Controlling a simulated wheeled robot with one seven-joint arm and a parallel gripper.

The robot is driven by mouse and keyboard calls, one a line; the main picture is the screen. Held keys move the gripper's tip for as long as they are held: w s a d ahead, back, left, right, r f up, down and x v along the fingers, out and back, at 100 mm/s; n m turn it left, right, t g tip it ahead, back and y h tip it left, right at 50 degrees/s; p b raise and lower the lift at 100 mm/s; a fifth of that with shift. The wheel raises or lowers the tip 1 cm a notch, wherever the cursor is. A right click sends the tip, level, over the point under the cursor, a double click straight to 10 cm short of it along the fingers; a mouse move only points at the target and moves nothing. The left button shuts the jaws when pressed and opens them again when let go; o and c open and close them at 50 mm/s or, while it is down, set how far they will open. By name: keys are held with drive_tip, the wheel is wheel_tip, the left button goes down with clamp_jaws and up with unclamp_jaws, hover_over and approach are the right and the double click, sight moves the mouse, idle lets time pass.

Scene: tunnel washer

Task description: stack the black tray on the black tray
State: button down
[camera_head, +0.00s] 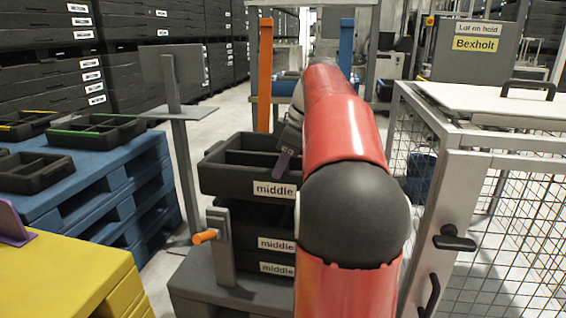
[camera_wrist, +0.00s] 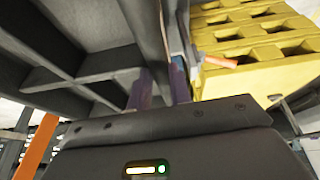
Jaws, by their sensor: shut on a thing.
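My gripper (camera_head: 284,160) is shut on the wall of a black tray (camera_head: 222,178) with compartments and a "middle" label. In the camera_wrist view, the purple fingers (camera_wrist: 163,88) grip a wall of the tray (camera_wrist: 70,40), whose compartments fill the upper left. In the camera_head view, the held tray is above a stack of black trays (camera_head: 255,228), also labelled "middle", and sits slightly left of it. I cannot tell whether it touches the stack. My red arm hides the right side of the trays and most of the gripper.
A grey post with an orange handle (camera_head: 204,236) stands close in front of the stack. Blue pallets (camera_head: 125,185) with black trays are left, a yellow pallet (camera_head: 75,275) front left. A mesh fence (camera_head: 500,220) stands right. An orange upright (camera_head: 265,75) is behind.

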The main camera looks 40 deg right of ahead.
sight(292, 172)
drive_tip(key=shift+f+b, duration=3.25)
drive_tip(key=shift+f, duration=0.55)
drive_tip(key=c, duration=1.2)
unclamp_jaws()
drive_tip(key=p+v, duration=0.2)
drive_tip(key=v, duration=0.5)
drive_tip(key=shift+s+r+p, duration=0.15)
drive_tip(key=shift+r+p, duration=0.2)
